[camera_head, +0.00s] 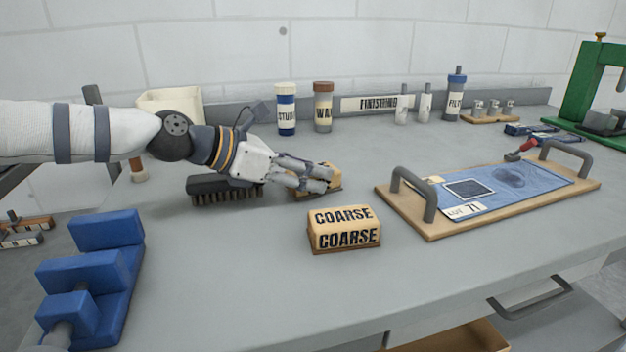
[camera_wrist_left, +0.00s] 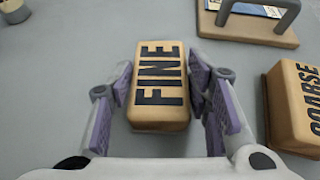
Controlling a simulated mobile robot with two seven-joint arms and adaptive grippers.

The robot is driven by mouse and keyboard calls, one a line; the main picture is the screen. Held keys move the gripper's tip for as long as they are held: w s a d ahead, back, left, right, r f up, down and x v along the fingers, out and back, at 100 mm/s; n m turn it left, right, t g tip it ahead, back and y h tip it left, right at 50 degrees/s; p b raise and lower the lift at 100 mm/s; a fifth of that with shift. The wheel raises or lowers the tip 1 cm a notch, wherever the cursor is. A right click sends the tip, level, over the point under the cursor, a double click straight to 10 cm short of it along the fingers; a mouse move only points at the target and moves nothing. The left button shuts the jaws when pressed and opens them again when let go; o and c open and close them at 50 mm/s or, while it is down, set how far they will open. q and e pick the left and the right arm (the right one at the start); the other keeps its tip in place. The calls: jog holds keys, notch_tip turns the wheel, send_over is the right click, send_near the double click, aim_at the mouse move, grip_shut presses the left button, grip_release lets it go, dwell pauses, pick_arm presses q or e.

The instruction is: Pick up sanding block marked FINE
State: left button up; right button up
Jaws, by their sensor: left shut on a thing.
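The sanding block marked FINE (camera_wrist_left: 160,100) is tan with black letters and shows whole from above in the left wrist view. In the head view it (camera_head: 335,184) is partly hidden behind my left gripper (camera_head: 322,179). My left gripper is shut on the block, with a purple-padded finger along each long side. The block appears to be at the bench surface; I cannot tell whether it is lifted. A similar block marked COARSE (camera_head: 344,230) lies nearer the front, and it also shows at the right of the left wrist view (camera_wrist_left: 292,105). My right gripper is not in view.
A black brush (camera_head: 225,190) lies just left of the gripper. A wooden tray with grey handles (camera_head: 432,230) holds a blue sheet at the right. A blue stepped holder (camera_head: 108,232) stands front left. Bottles (camera_head: 286,110) line the back.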

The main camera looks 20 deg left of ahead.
pick_arm(q)
jog(key=shift+r, duration=0.4)
jog(key=r, duration=0.1)
jog(key=r+p, duration=0.1)
jog(key=r, duration=0.2)
jog(key=shift+s+d, duration=0.25)
jog(key=s+d+r+p, duration=0.3)
jog(key=s+d+r, duration=0.4)
jog(key=d, duration=0.4)
jog(key=shift+s+r+p, duration=0.35)
jog(key=shift+r, duration=0.2)
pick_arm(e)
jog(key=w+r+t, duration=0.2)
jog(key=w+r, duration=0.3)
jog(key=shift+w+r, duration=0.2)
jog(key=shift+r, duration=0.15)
